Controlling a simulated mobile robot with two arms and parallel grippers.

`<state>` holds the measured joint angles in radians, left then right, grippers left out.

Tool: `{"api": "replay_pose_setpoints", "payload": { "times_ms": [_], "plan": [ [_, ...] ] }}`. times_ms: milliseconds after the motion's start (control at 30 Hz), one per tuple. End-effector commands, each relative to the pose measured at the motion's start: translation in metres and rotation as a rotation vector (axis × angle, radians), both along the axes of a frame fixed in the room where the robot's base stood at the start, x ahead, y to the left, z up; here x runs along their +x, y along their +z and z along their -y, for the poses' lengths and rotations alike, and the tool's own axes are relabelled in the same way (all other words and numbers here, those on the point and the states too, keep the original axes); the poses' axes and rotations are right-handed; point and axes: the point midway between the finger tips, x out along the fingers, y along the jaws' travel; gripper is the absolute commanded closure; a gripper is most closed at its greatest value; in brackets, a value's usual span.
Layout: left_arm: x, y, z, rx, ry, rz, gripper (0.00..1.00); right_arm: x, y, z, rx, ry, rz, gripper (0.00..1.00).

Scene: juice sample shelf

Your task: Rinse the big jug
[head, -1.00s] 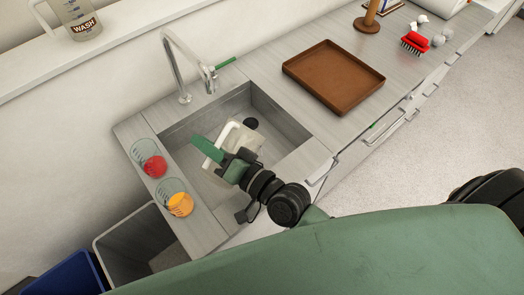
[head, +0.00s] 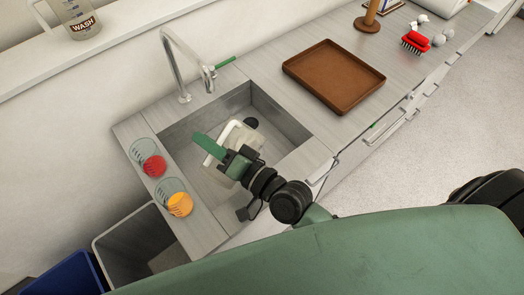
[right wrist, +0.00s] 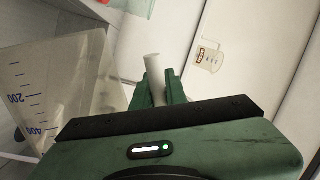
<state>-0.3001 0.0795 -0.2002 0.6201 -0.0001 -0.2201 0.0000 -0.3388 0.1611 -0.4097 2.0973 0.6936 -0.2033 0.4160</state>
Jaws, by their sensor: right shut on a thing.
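The big clear jug (head: 254,141) is in or just above the sink basin (head: 292,128), tilted, and partly hidden by my right gripper. Its pale handle (head: 218,138) is between the green fingers of my right gripper (head: 212,148), which is shut on it. In the right wrist view the handle (right wrist: 153,68) stands up between the fingertips (right wrist: 158,88). The jug's wall with blue marks 200 and 400 (right wrist: 55,75) fills the left side there. The silver tap (head: 178,62) arches over the back of the sink. My left gripper is not in view.
A jug labelled WASH (head: 80,20) is on the shelf. Grey (head: 122,232) and blue (head: 62,280) bins stand below.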

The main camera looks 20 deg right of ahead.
Motion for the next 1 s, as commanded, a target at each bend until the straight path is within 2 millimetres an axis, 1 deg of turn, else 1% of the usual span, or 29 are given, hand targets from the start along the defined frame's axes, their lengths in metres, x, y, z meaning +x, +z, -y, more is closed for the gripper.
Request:
{"api": "replay_pose_setpoints", "payload": {
  "times_ms": [1000],
  "plan": [
    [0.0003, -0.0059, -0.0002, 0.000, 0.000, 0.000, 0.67, 0.0032, -0.0012, 0.0047, 0.043, -0.002, -0.023, 1.00]
  ]
}}
